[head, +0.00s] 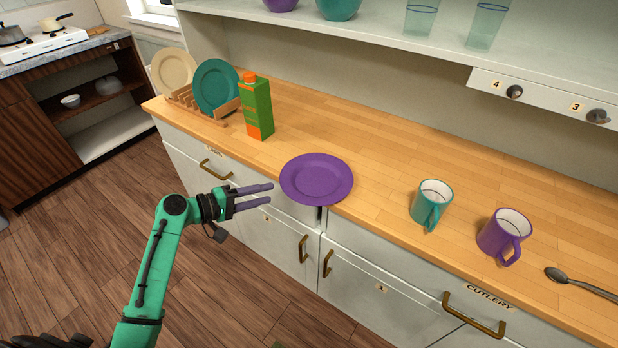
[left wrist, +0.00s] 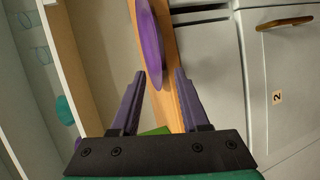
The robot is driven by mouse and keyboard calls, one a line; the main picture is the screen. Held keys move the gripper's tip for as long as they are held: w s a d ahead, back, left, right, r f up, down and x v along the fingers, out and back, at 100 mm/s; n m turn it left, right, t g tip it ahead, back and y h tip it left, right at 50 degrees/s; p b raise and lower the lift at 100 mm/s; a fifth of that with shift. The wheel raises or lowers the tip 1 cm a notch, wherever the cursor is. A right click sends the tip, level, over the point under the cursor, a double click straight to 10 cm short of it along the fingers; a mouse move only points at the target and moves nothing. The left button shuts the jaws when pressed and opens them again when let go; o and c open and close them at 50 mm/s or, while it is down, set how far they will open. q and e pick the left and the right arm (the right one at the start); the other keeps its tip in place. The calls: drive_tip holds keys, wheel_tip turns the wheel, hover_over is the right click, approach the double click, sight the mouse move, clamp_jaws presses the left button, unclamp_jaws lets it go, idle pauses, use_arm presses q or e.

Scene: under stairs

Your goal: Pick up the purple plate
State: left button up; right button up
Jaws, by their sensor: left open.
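The purple plate (head: 316,179) lies flat on the wooden counter, and its near rim sticks out over the front edge. My left gripper (head: 271,194) is open and empty, just left of the plate's near rim, in front of the counter, with its fingers pointing at the plate. In the left wrist view the plate (left wrist: 149,42) shows edge-on ahead of the fingers (left wrist: 157,90), roughly between their lines and apart from them. My right gripper is not in view.
A green carton (head: 257,108) and a rack (head: 205,104) with a beige and a teal plate stand at the left. A teal mug (head: 431,205), a purple mug (head: 505,236) and a spoon (head: 580,281) are at the right. Drawer handles (head: 303,249) stick out below. A shelf (head: 400,45) overhangs the back.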

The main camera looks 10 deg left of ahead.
sight(288, 188)
use_arm(q)
drive_tip(key=p+x, duration=0.1)
drive_tip(key=x, duration=0.7)
drive_tip(key=shift+f+p, duration=0.15)
drive_tip(key=shift+p, duration=0.2)
drive_tip(key=shift+s, duration=0.15)
clamp_jaws()
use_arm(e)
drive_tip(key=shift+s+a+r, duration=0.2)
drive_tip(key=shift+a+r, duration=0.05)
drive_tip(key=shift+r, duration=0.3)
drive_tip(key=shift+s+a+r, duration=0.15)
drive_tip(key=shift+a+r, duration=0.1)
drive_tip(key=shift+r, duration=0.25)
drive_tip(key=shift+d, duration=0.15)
